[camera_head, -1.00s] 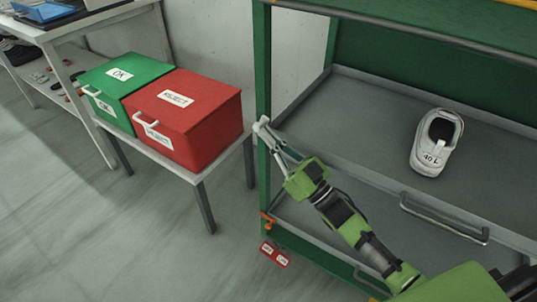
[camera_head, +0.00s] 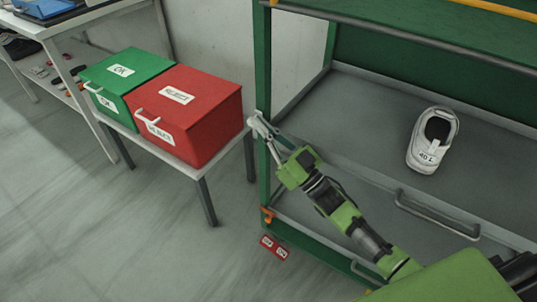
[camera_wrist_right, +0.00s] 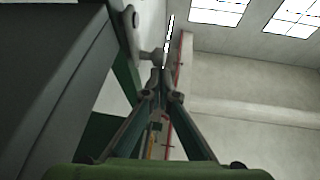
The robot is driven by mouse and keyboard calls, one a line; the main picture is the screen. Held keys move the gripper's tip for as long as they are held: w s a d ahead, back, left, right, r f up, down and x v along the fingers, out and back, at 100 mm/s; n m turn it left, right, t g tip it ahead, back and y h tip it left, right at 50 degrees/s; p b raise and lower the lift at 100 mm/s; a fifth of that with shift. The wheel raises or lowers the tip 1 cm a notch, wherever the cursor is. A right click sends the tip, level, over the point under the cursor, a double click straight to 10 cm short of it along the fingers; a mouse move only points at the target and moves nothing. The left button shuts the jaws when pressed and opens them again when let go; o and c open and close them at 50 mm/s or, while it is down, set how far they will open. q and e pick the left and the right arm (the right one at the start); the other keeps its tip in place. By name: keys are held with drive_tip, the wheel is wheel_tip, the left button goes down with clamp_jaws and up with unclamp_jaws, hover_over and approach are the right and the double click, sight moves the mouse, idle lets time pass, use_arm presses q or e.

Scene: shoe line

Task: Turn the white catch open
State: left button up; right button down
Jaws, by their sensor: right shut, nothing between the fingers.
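The white catch (camera_head: 257,117) sits on the green front post of the rack, at the height of the middle shelf. In the right wrist view it shows as a pale lever (camera_wrist_right: 146,57) at top centre, just ahead of the fingertips. My right gripper (camera_head: 264,125) is shut and empty, with its fingertips right beside the catch. In the right wrist view the fingers (camera_wrist_right: 160,80) converge close to the catch's end; I cannot tell whether they touch it. The catch's exact angle is hard to read in the head view. My left gripper is out of view.
A white shoe marked 40 L (camera_head: 432,140) lies on the grey shelf (camera_head: 370,130), behind a grey handle (camera_head: 437,214). A red REJECT box (camera_head: 190,115) and a green OK box (camera_head: 122,80) stand left of the rack.

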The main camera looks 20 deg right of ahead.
idle(0.4)
drive_tip(key=v, duration=1.2)
drive_tip(key=shift+h, duration=0.3)
